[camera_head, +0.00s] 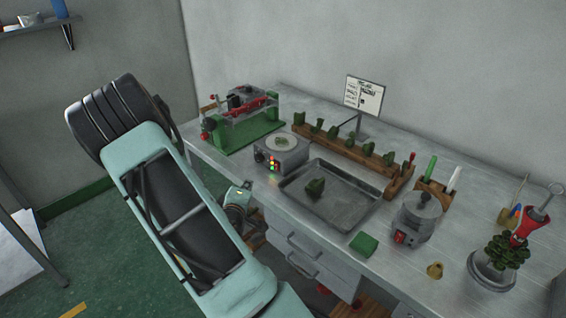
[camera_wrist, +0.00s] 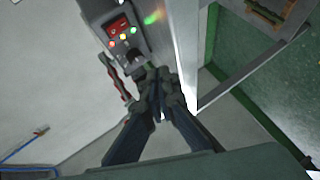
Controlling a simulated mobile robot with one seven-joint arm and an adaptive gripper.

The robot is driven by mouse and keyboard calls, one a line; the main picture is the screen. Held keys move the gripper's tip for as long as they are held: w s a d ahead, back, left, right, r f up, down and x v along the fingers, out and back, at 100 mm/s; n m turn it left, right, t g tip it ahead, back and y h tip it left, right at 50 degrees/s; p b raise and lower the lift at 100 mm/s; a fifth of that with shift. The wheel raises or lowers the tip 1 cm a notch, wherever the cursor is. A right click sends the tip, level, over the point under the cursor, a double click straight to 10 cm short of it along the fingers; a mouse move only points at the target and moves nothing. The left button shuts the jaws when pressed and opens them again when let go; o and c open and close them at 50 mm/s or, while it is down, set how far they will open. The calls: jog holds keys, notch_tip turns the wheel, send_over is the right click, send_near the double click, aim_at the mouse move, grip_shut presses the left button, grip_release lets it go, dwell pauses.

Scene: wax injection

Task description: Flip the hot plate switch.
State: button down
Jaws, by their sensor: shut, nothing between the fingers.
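The hot plate (camera_head: 290,156) is a grey box with a round top plate on the bench. Its front has a black knob and small red, yellow and green lights. In the wrist view the front panel of the hot plate (camera_wrist: 98,12) shows at the upper left, with a red switch (camera_wrist: 117,24), lit dots and a dark knob (camera_wrist: 133,57). My gripper (camera_wrist: 160,74) is shut and empty, its tips close by the knob in the picture; contact cannot be told. In the head view my gripper (camera_head: 238,197) is low in front of the bench edge, partly hidden by my arm.
A metal tray (camera_head: 340,218) with a green wax piece lies right of the hot plate. A green-based clamp device (camera_head: 240,135) stands left of it. A wooden rack (camera_head: 345,150) is behind, a lidded pot (camera_head: 418,212) further right. Drawers (camera_head: 310,262) are below.

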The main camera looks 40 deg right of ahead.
aim_at(276, 167)
dwell(0.4)
jog(key=d, duration=0.7)
jog(key=shift+w+d+r, duration=0.1)
jog(key=shift+w+r, duration=0.2)
jog(key=shift+r, duration=0.05)
jog(key=shift+d+r, duration=0.15)
jog(key=shift+d, duration=0.6)
jog(key=shift+d, duration=0.1)
dwell(0.4)
jog(key=shift+d, duration=0.3)
jog(key=shift+w+d+r+b, duration=0.1)
jog(key=shift+d+b, duration=0.25)
dwell(0.6)
jog(key=shift+a, duration=0.75)
jog(key=shift+a, duration=0.1)
